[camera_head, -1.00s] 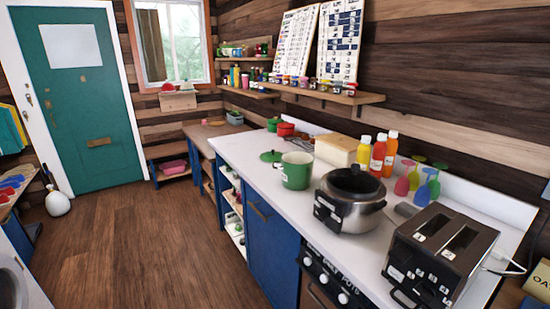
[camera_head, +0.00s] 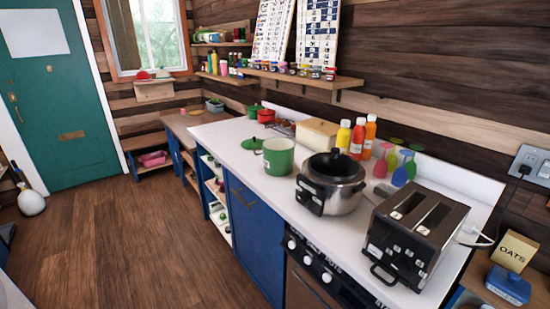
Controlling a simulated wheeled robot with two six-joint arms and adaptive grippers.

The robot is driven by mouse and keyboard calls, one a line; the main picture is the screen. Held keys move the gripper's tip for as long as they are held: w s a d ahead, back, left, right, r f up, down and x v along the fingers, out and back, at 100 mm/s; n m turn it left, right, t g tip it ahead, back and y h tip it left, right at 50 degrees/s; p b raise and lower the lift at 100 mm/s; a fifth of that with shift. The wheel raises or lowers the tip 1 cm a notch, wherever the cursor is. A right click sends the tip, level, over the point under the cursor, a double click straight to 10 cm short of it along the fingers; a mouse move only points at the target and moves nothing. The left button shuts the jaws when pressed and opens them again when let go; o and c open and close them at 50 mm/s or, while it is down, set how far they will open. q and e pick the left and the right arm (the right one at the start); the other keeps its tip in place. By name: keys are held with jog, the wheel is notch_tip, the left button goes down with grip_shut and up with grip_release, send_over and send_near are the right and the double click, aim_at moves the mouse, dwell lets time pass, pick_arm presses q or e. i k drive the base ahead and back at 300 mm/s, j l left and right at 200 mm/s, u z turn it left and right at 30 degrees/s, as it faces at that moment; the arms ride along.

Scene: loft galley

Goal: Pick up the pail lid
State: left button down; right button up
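A green lid (camera_head: 253,144) with a small knob lies flat on the white counter, just behind and to the left of the green pail (camera_head: 279,156). The pail stands upright on the counter and looks uncovered, with its rim visible. The lid and pail are close together; I cannot tell if they touch. Neither of my grippers shows in the head view.
A silver and black cooker (camera_head: 331,182) stands right of the pail, and a black toaster (camera_head: 414,233) nearer. Sauce bottles (camera_head: 357,138) and colourful glasses (camera_head: 401,165) stand by the wall. The wooden floor (camera_head: 130,250) left of the blue cabinets (camera_head: 255,240) is clear.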

aim_at(250, 144)
jog(key=i+j+z, duration=0.15)
jog(key=z, duration=0.25)
jog(key=i+j+z, duration=0.1)
jog(key=z, duration=0.3)
jog(key=j+z, duration=0.3)
jog(key=z, duration=0.15)
jog(key=i+j+z, duration=0.15)
jog(key=j, duration=0.75)
jog(key=i+j+z, duration=0.15)
jog(key=j, duration=0.75)
jog(key=j+z, duration=0.15)
jog(key=j, duration=0.75)
